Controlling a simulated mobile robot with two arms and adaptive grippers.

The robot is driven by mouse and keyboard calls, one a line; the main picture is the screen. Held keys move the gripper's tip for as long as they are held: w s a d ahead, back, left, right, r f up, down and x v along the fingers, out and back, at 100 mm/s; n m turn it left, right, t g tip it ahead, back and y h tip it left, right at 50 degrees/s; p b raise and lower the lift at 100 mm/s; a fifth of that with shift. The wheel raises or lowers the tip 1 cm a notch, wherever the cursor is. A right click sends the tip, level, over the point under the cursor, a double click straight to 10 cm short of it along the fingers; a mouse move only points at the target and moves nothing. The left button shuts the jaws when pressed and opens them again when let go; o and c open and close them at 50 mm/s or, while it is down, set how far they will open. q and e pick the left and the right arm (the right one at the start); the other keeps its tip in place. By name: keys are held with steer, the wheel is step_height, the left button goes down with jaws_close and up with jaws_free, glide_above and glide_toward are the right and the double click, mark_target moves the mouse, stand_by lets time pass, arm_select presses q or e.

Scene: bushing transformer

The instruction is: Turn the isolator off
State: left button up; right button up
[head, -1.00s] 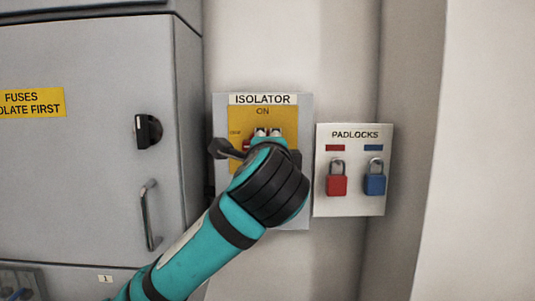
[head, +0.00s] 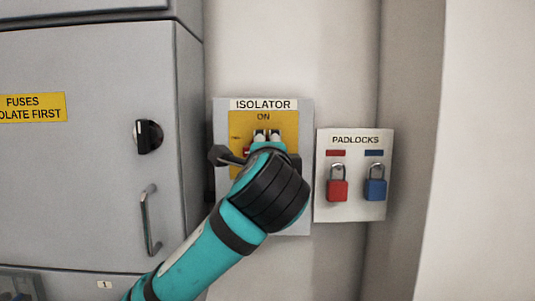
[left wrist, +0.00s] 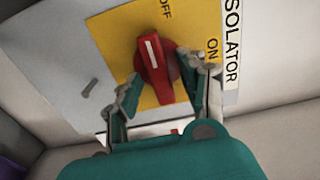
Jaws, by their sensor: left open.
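The isolator panel (head: 220,120) is a grey plate with a yellow face, ON at its top and OFF at its left in the head view. In the left wrist view the red isolator knob (left wrist: 157,62) has its white mark on the end toward OFF, away from ON. My left gripper (head: 267,135) is in front of the panel and hides most of the knob in the head view. In the left wrist view its open fingers (left wrist: 160,80) stand on either side of the knob's near part. I cannot tell whether they touch it. My right gripper is not in view.
A padlock board (head: 325,205) with a red padlock (head: 337,190) and a blue padlock (head: 376,190) hangs just right of the panel. A grey cabinet (head: 90,180) with a black latch (head: 148,136) and a bar handle (head: 149,222) stands at the left.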

arm_select(q)
steer(key=shift+s, duration=0.1)
steer(key=s, duration=1.1)
steer(key=shift+s, duration=0.4)
